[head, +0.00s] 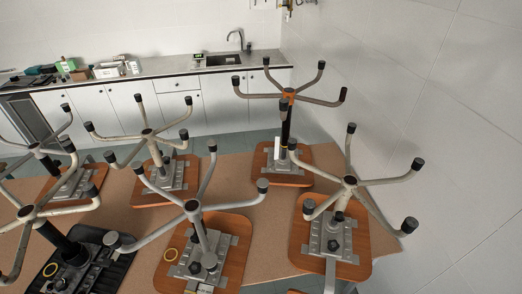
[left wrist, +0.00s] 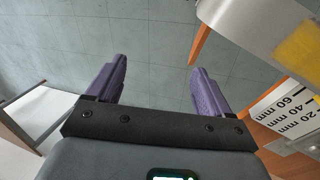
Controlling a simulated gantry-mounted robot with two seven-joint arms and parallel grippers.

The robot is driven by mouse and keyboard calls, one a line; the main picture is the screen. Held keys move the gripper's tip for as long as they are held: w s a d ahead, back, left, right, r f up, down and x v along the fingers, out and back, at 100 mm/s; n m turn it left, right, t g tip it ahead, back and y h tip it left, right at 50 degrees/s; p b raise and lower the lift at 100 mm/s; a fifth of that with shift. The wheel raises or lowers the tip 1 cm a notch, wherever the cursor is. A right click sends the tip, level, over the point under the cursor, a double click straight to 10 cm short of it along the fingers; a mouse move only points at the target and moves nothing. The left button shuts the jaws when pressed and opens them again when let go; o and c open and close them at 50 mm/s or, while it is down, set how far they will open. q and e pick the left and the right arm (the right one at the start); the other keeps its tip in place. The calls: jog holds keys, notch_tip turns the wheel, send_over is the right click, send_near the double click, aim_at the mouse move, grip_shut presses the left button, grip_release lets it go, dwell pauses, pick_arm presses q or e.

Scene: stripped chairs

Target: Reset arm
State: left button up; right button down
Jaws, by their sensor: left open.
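My left gripper (left wrist: 157,82) shows in the left wrist view with its two purple fingers spread wide apart. Nothing is between them. Behind the fingers lies a grey-green tiled floor (left wrist: 158,35). Neither gripper shows in the head view, so where they are relative to the chairs there cannot be told. My right gripper is in no view.
In the left wrist view, a metal part (left wrist: 255,30) and a plate marked in mm (left wrist: 290,105) are close at right; a white panel (left wrist: 50,103) is at left. The head view shows several upturned chair bases (head: 349,181) on a brown table (head: 262,235), with a sink counter (head: 170,68) behind.

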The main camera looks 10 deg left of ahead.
pick_arm(q)
jog(key=s+d, duration=0.5)
jog(key=s, duration=0.2)
jog(key=s+d+r+n+t+p, duration=0.15)
jog(key=d+r+n, duration=0.25)
jog(key=r, duration=0.5)
jog(key=w+a+r+n+t, duration=0.1)
jog(key=r+n, duration=0.4)
jog(key=r, duration=0.8)
jog(key=w+a+r+n+t, duration=0.2)
jog(key=r+n+t, duration=0.2)
jog(key=r, duration=0.9)
jog(key=shift+w+r+n, duration=0.3)
jog(key=shift+n, duration=0.1)
jog(key=shift+a, duration=0.1)
